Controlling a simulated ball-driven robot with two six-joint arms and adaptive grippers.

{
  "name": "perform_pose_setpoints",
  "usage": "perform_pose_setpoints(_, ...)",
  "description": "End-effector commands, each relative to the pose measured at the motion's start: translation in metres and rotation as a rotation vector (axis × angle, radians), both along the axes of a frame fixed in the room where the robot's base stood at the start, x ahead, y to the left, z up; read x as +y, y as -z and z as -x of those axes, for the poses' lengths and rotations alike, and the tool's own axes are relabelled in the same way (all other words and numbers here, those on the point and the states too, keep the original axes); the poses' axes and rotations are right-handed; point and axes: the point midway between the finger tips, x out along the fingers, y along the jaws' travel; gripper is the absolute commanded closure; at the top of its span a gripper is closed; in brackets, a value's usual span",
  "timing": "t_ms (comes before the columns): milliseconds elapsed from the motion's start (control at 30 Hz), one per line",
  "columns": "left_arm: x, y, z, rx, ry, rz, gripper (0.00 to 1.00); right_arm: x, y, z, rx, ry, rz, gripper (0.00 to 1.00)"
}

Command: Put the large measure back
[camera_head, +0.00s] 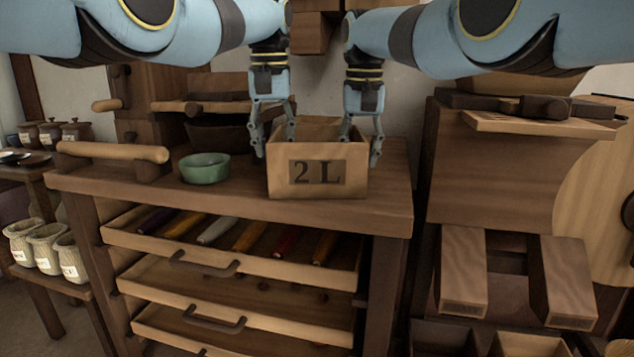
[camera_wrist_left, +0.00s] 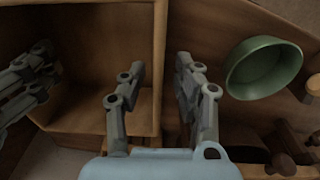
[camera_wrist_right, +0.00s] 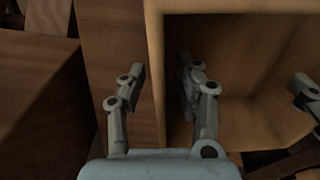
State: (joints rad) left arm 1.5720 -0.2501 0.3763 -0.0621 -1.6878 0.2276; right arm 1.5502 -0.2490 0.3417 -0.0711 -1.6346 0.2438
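The large measure (camera_head: 320,172) is an open wooden box marked "2 L" on its front. It stands upright on the worktop (camera_head: 225,198) of the brown bench. My left gripper (camera_head: 273,138) is open over its left wall, one finger inside and one outside. In the left wrist view that wall of the measure (camera_wrist_left: 159,60) runs between the parted fingers (camera_wrist_left: 157,85). My right gripper (camera_head: 361,140) is open over the right wall in the same way. In the right wrist view the fingers (camera_wrist_right: 160,85) are apart on either side of that wall. The measure looks empty.
A green bowl (camera_head: 205,168) stands on the worktop left of the measure. A drawer (camera_head: 215,263) below is pulled out, with several coloured rods in it. A wooden handle (camera_head: 112,152) sticks out at the left. Pale jars (camera_head: 47,247) stand lower left; labelled wooden blocks (camera_head: 463,275) at the right.

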Motion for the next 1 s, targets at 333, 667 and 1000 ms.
perform_pose_setpoints(333,0.0,-0.045,0.002,-0.005,0.0,0.001,0.69,0.001,0.0,0.0,0.0,-0.001,-0.001,0.69)
perform_pose_setpoints(667,0.001,-0.108,0.007,0.0,0.0,-0.001,0.69,0.001,0.0,0.0,0.0,-0.001,-0.001,0.69)
perform_pose_setpoints(1000,0.001,-0.119,0.008,0.001,0.0,0.0,0.69,0.001,-0.03,0.001,-0.004,-0.001,-0.002,0.69)
